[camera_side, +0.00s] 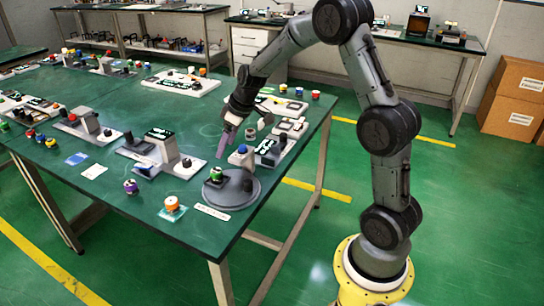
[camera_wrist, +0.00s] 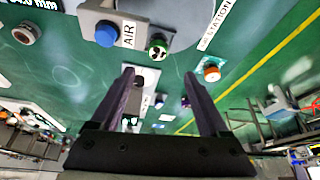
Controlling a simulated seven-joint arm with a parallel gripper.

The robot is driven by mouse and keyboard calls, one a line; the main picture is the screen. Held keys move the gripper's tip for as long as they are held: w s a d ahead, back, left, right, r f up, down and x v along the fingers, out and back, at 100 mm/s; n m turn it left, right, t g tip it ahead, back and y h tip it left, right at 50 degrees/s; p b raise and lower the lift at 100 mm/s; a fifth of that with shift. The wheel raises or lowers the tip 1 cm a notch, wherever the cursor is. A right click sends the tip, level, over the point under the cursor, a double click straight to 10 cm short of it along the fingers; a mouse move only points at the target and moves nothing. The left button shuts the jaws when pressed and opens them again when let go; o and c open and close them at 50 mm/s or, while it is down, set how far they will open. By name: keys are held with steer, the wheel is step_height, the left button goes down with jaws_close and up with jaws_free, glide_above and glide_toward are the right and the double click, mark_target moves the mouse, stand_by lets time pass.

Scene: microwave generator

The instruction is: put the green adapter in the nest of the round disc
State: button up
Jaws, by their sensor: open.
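The green adapter (camera_side: 216,174) stands at the left edge of the grey round disc (camera_side: 240,198) in the side view. In the wrist view the green adapter (camera_wrist: 157,45) shows ahead of my fingers, beside the grey block marked AIR. The disc (camera_wrist: 183,38) is partly hidden there by that block. I cannot tell whether the adapter sits in a nest, nor make out the nest itself. My gripper (camera_side: 221,152) is open and hangs above the table, behind the disc and apart from it. In the wrist view nothing shows held between the fingertips (camera_wrist: 158,74).
A block with a blue knob (camera_side: 242,149) stands behind the disc, close to my gripper. An orange-topped part (camera_side: 171,204) and a purple-topped part (camera_side: 130,187) stand left of the disc. Fixtures (camera_side: 160,148) stand at the left. The table's right edge is near the disc.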

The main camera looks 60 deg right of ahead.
steer(key=s+a+r, duration=0.7)
steer(key=r, duration=0.1)
steer(key=s+a+r+m, duration=0.1)
steer(key=s+a, duration=0.2)
steer(key=s, duration=0.8)
steer(key=s+a+r+t, duration=0.1)
steer(key=s+a, duration=0.3)
steer(key=s, duration=0.7)
steer(key=shift+s+r+m+h, duration=0.3)
steer(key=shift+s+r+m, duration=0.1)
steer(key=shift+r, duration=0.35)
